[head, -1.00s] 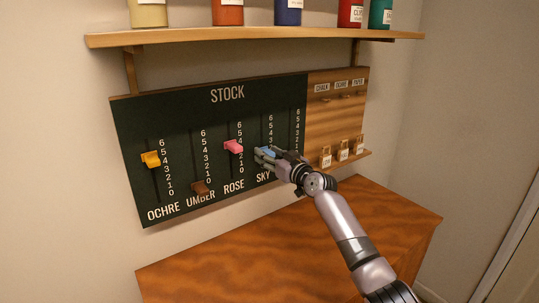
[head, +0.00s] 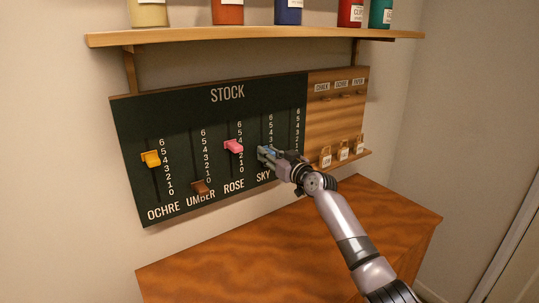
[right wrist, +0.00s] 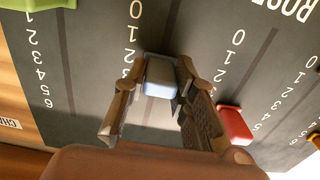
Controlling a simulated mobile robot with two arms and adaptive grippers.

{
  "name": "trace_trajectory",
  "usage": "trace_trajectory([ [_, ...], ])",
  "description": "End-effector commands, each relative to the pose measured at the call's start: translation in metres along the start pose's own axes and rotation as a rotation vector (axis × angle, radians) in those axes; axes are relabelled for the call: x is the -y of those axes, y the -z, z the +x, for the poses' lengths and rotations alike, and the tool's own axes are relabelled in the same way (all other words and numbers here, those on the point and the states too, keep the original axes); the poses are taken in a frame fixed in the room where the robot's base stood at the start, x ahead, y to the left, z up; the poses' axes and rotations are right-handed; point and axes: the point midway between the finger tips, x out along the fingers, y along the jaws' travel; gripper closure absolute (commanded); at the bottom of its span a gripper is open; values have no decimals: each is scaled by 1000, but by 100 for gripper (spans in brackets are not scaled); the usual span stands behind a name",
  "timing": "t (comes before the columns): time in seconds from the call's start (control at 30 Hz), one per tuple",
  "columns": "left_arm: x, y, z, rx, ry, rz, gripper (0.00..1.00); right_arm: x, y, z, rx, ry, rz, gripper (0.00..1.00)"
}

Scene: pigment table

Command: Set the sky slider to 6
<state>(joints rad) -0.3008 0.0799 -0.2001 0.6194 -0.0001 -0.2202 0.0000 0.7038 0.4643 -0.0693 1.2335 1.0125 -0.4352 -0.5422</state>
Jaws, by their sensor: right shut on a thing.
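The sky slider's light blue knob (right wrist: 162,77) sits between the fingers of my right gripper (right wrist: 165,85) in the right wrist view, which shows the board upside down. The knob is low on its slot, around the 2 mark; the fingers hide part of its scale. In the head view my right gripper (head: 268,156) is shut on this knob at the stock board (head: 205,108). My left gripper is not in view.
A yellow ochre knob (head: 151,158), brown umber knob (head: 200,187) and pink rose knob (head: 233,146) are to the left. A green knob (right wrist: 38,4) is in the neighbouring column. A shelf (head: 240,38) with jars is above, a wooden cabinet top (head: 230,262) below.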

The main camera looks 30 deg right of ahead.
Motion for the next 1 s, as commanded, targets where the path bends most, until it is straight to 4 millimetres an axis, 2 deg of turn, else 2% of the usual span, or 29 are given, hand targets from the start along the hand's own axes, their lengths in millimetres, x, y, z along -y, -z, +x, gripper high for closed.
trace_trajectory([
  [0.37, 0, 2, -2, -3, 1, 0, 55, 0, 4, 0, 0, 0, -1, 100],
  [0.47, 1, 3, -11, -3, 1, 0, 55, 0, 22, 0, -2, 0, -3, 100],
  [0.7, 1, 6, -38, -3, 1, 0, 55, -1, 85, 0, -6, -1, -4, 100],
  [0.83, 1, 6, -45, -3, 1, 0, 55, 0, 103, 0, -5, 0, -2, 100],
  [1.0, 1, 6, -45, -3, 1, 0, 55, 0, 108, 0, -6, -1, -1, 100],
])
